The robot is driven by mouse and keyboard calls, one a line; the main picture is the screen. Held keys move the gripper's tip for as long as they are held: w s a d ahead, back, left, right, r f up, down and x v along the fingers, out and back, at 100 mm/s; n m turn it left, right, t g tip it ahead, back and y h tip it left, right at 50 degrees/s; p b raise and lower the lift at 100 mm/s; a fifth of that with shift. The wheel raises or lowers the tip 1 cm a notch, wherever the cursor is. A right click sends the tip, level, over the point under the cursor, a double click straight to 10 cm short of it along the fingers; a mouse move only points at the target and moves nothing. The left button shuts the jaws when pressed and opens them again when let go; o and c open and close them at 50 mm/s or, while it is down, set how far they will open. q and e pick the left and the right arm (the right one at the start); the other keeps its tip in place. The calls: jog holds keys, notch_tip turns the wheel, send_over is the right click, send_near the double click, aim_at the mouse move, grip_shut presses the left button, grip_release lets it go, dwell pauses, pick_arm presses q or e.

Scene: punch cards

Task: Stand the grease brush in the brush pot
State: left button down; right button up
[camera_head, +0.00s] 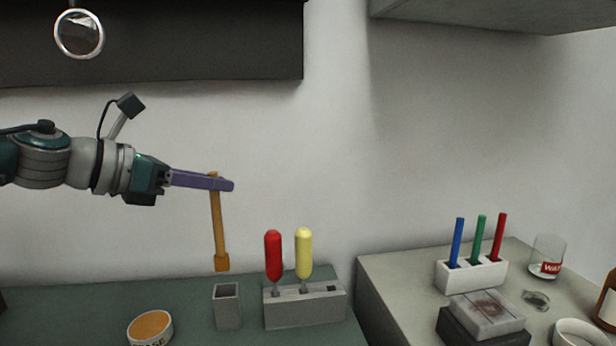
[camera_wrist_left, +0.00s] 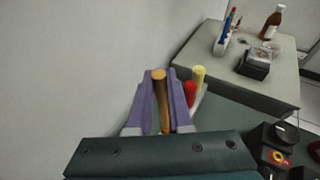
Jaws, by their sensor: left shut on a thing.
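The grease brush (camera_head: 218,225) is an orange-brown stick with a wider block at its lower end. My left gripper (camera_head: 222,184), with purple fingers, is shut on it near its top. The brush hangs nearly upright in the air, its lower end a little above the brush pot. In the left wrist view the brush (camera_wrist_left: 160,95) shows between the purple fingers (camera_wrist_left: 160,92). The brush pot (camera_head: 227,308) is a small grey square pot on the dark green bench, open at the top. The pot cannot be made out in the left wrist view. My right gripper is not in view.
A grey holder (camera_head: 305,308) with a red-handled tool (camera_head: 273,253) and a yellow-handled tool (camera_head: 304,252) stands just right of the pot. A round grease tin (camera_head: 150,328) lies to the left. A paler bench (camera_head: 400,285) at right bears a white pen rack (camera_head: 472,275).

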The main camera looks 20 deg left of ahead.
aim_at(214, 230)
pick_arm(q)
jog(key=shift+f+b, duration=3.55)
jog(key=shift+f, duration=0.5)
jog(key=c, duration=0.8)
grip_release()
jog(key=shift+o, duration=0.2)
jog(key=b+v, duration=0.3)
jog(key=v, duration=0.6)
jog(key=shift+s, duration=0.35)
